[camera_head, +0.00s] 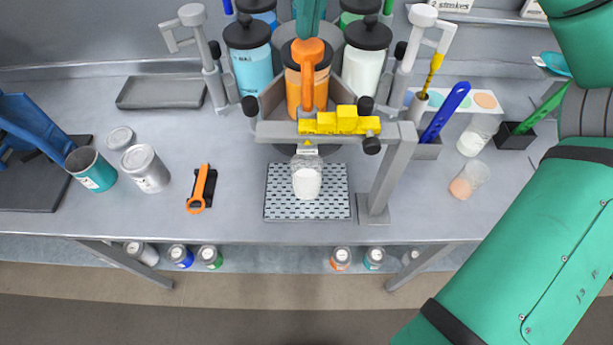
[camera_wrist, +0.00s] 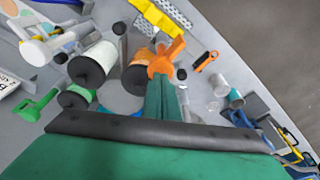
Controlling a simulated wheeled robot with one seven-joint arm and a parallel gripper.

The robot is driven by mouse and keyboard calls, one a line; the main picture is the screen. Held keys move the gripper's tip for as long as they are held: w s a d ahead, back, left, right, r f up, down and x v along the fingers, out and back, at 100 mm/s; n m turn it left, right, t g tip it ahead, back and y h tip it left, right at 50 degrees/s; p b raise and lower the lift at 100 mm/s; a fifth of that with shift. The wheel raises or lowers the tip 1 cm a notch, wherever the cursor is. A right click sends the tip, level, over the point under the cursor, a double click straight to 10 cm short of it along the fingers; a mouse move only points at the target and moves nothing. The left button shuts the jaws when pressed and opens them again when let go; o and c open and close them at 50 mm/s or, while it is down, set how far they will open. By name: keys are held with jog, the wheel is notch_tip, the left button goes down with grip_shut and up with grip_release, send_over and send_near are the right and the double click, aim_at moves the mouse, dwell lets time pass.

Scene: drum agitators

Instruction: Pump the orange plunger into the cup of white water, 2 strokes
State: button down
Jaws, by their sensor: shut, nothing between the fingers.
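The clear cup of white water (camera_head: 307,184) stands upright on the perforated drip grate (camera_head: 277,207), in front of the canister, below the yellow stepped block (camera_head: 340,123).
A grey frame (camera_head: 385,175) with a post stands right of the cup. Blue (camera_head: 251,68) and white (camera_head: 363,65) canisters flank the orange one. An orange tool (camera_head: 200,188) and tins (camera_head: 146,168) lie left. Two small cups (camera_head: 473,142) stand right.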

aim_at(310, 45)
jog(key=shift+f, duration=2.65)
jog(key=shift+r, duration=2.75)
jog(key=shift+f, duration=0.1)
jog(key=shift+f, duration=2.7)
jog(key=shift+r, duration=2.8)
